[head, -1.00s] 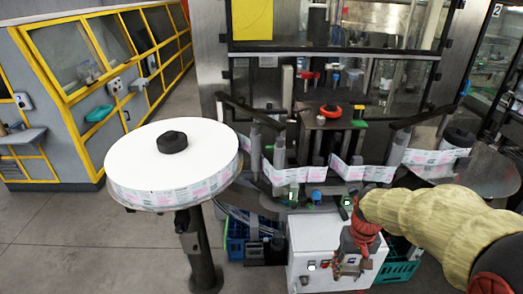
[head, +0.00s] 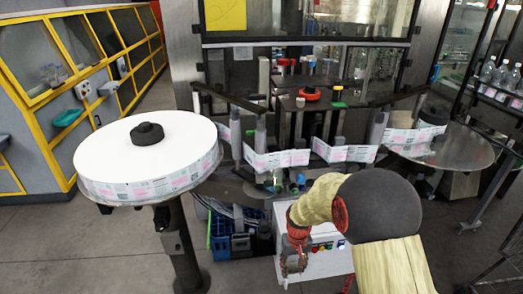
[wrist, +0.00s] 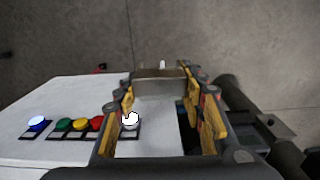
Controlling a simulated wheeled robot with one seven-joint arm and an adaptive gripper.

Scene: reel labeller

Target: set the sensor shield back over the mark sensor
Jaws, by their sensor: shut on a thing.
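My gripper (head: 291,264) hangs low in front of the white control box in the head view. In the wrist view my gripper (wrist: 168,90) has its yellow-padded fingers on either side of a small grey metal piece (wrist: 168,83), which looks like the sensor shield, held at the fingertips. In the head view the held piece is too small to make out. Small blue and green parts (head: 300,181) show under the label web, just above my forearm. I cannot tell whether one of them is the mark sensor; my arm hides part of that area.
The white control box (head: 325,264) with coloured buttons stands under the labeller. A large label reel (head: 110,150) is on the left and a round metal plate (head: 465,150) on the right. The label web (head: 270,160) runs between them. Blue crates (head: 222,238) stand below.

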